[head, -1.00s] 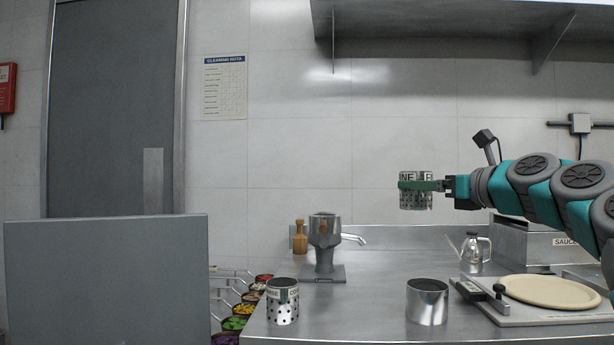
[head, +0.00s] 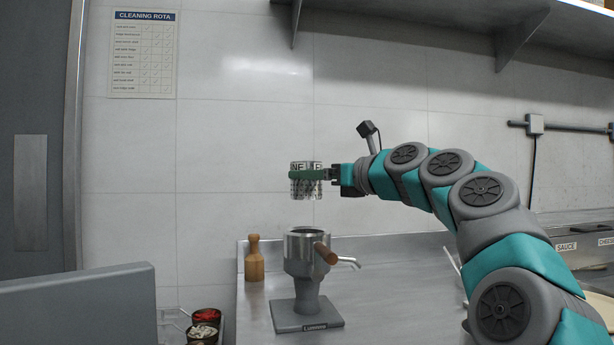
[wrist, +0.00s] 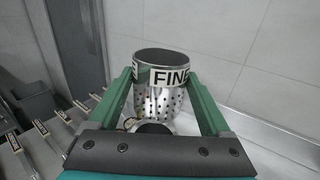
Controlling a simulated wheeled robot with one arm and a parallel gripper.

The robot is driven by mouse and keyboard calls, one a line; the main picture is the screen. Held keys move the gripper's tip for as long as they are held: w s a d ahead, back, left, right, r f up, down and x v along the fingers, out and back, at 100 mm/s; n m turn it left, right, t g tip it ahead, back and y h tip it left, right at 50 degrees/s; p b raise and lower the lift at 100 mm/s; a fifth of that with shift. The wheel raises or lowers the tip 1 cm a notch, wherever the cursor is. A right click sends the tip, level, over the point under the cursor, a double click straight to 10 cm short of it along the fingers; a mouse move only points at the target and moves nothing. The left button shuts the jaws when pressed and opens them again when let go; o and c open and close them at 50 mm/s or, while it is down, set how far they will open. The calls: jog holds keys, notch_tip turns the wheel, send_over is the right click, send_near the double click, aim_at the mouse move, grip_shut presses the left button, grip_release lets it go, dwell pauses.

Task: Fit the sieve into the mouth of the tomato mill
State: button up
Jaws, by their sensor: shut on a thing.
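The sieve (head: 308,187) is a perforated metal cylinder with a white band lettered FINE. My gripper (head: 300,174) is shut around it, with a green finger across its side, and holds it upright in the air. The wrist view shows the sieve (wrist: 162,98) between the two green fingers. The tomato mill (head: 302,268) stands on the steel counter, a grey metal body with a round mouth on top, a wooden crank handle and a spout to the right. The sieve is above the mouth, clearly apart from it. The inside of the mouth is hidden in the head view.
A wooden pepper mill (head: 254,260) stands just left of the tomato mill. The steel counter (head: 390,300) is clear to its right. Tubs of toppings (head: 205,325) sit by the counter's left edge. A shelf (head: 440,20) hangs above at the right.

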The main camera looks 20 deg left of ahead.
aim_at(315, 198)
jog(key=shift+d+f, duration=0.1)
jog(key=shift+d, duration=0.05)
jog(key=shift+f+b, duration=0.45)
jog(key=shift+f, duration=0.1)
jog(key=shift+f+b, duration=0.9)
jog(key=shift+f, duration=1.3)
jog(key=shift+s+r+p, duration=0.1)
jog(key=shift+p, duration=0.35)
jog(key=shift+p, duration=0.95)
jog(key=shift+f+b, duration=1.2)
jog(key=shift+f, duration=1.65)
